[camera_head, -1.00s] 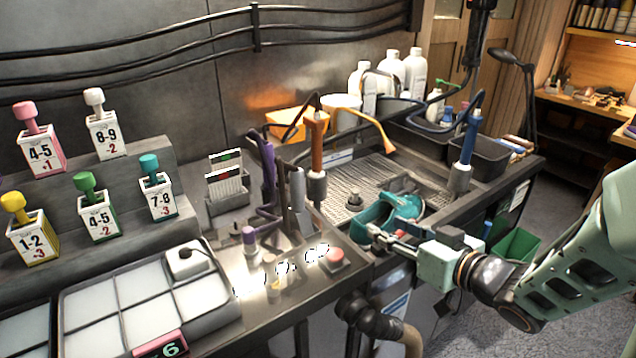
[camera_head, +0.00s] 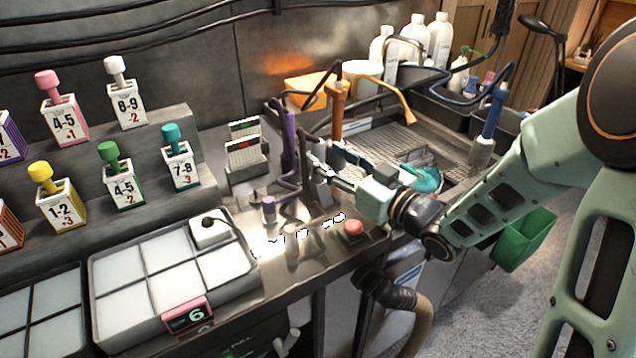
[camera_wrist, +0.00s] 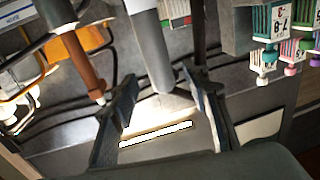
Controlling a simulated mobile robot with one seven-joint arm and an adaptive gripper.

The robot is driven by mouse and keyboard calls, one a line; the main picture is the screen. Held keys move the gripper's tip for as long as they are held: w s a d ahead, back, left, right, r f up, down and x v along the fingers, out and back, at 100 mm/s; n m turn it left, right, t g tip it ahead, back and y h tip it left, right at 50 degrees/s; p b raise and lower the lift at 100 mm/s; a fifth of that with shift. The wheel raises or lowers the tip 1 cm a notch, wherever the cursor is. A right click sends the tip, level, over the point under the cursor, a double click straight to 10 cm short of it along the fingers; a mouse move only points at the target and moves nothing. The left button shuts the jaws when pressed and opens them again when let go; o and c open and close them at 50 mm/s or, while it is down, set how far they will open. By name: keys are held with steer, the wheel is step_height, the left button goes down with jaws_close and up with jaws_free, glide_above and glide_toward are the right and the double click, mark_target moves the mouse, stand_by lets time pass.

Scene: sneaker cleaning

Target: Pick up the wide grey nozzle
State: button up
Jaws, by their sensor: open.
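The wide grey nozzle (camera_head: 322,192) stands in the row of tools on the metal counter, partly hidden by my gripper in the head view. In the wrist view it is a grey tube (camera_wrist: 149,45) that comes down between my two fingers. My gripper (camera_wrist: 165,105) is open, with a dark finger on either side of the nozzle's lower end. I cannot tell whether either finger touches it. In the head view my gripper (camera_head: 326,168) reaches in from the right.
A purple tool (camera_head: 288,135) stands left of the nozzle and an orange-brown one (camera_head: 337,110) behind it. A red button (camera_head: 354,228) is at the counter's front. A blue tool (camera_head: 490,115) and a sink grate (camera_head: 385,140) are at the right. A card holder (camera_head: 246,160) is at the left.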

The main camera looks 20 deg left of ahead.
mark_target(323, 154)
steer(key=x, duration=0.3)
steer(key=shift+w+a, duration=0.1)
steer(key=shift+a, duration=0.2)
jaws_close()
